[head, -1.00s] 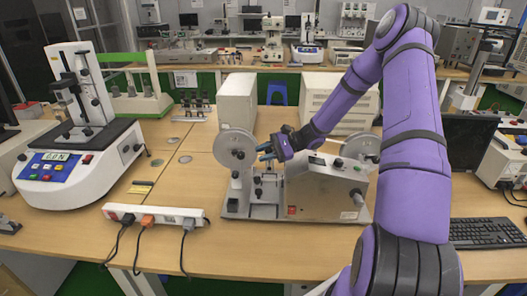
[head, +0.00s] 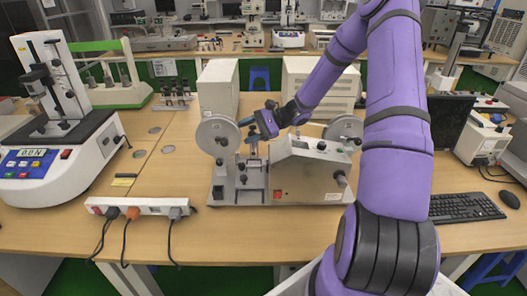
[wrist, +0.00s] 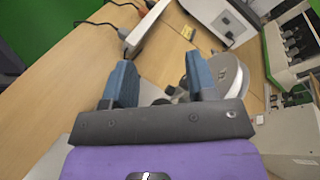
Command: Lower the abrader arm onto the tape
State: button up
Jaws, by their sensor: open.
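The tape abrader (head: 310,172) is a grey machine on the wooden bench, with a left reel (head: 218,138) and a right reel (head: 345,131). A small upright metal part (head: 253,160), possibly the abrader arm, stands between the left reel and the grey housing. I cannot clearly tell its angle or the tape. My gripper (head: 254,122) is above this part, just right of the left reel, with blue fingers. In the wrist view my gripper (wrist: 160,80) is open and empty, and the left reel (wrist: 232,76) shows behind its right finger.
A white power strip (head: 138,206) with plugged cables lies at the front left. A white tester (head: 60,150) stands at the left. White boxes (head: 218,88) stand behind the abrader. A keyboard (head: 465,207) lies at the right. Bare bench lies in front of the abrader.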

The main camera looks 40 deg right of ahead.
jog(key=s+a+r, duration=0.1)
jog(key=s+a, duration=0.2)
jog(key=s, duration=1.1)
jog(key=shift+s+r, duration=0.15)
jog(key=shift+s, duration=0.05)
jog(key=s+a+r+n+h, duration=0.2)
jog(key=s+r+n+h, duration=0.5)
jog(key=r, duration=0.5)
jog(key=s+a+r+n+t+h, duration=0.1)
jog(key=s+a+r+n+h, duration=0.2)
jog(key=s+r+n+h, duration=0.4)
jog(key=shift+s+a+r+h, duration=0.3)
jog(key=shift+s+r, duration=1.5)
jog(key=shift+r, duration=0.9)
